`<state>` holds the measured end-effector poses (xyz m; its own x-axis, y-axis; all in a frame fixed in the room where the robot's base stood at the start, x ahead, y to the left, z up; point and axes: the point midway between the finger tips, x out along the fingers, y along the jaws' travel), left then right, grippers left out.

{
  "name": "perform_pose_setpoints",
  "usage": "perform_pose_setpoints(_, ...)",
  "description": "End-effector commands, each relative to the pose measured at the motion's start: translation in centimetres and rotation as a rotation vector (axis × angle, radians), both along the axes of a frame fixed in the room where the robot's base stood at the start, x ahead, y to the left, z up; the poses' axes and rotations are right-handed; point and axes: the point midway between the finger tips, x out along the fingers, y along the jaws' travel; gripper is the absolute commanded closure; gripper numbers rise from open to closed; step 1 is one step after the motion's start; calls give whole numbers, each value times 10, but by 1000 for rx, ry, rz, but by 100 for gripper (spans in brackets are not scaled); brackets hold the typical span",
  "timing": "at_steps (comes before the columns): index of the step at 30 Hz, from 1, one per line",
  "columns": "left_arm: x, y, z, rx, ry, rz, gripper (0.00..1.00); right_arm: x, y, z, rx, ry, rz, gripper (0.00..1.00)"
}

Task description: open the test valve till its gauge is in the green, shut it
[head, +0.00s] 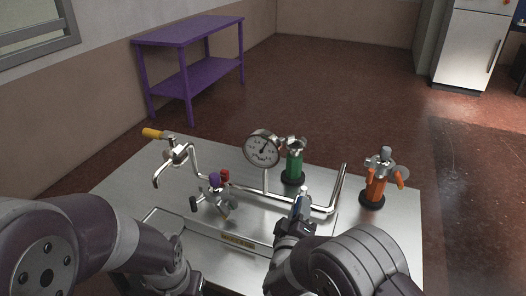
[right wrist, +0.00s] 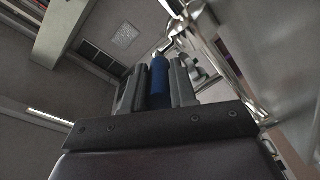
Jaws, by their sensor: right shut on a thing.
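My right gripper (head: 297,220) is shut on a blue valve handle (head: 298,206), in front of the bent steel pipe. In the right wrist view, the blue handle (right wrist: 160,82) sits between the two fingers (right wrist: 158,85). A round white-faced gauge (head: 262,147) stands on a stem behind, left of the gripper. Its needle points up and slightly right; I cannot make out a green zone. The valve body under the handle is mostly hidden by my gripper. My left arm reaches in at lower left; its fingers do not show.
A green fitting (head: 294,165) and an orange fitting (head: 376,188) stand upright. A purple table (head: 187,36) is behind.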

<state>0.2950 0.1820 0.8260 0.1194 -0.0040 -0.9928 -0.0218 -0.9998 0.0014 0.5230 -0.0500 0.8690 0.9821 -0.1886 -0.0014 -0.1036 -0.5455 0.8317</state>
Motion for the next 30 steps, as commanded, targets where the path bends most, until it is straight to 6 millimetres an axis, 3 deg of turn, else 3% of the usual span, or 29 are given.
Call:
perform_pose_setpoints(10, 0, 0, -9, 0, 0, 0, 56, 4, 9, 3, 4, -9, -107, 100)
perform_pose_setpoints(25, 0, 0, -9, 0, 0, 0, 56, 5, 10, 6, 5, -12, -122, 100)
perform_pose_setpoints(26, 0, 0, -9, 0, 0, 0, 56, 5, 10, 6, 4, -13, -122, 64)
perform_pose_setpoints(27, 0, 0, -9, 0, 0, 0, 56, 5, 10, 6, 6, -13, -123, 51)
perform_pose_setpoints(30, 0, 0, -9, 0, 0, 0, 56, 4, 9, 4, 4, -10, -124, 48)
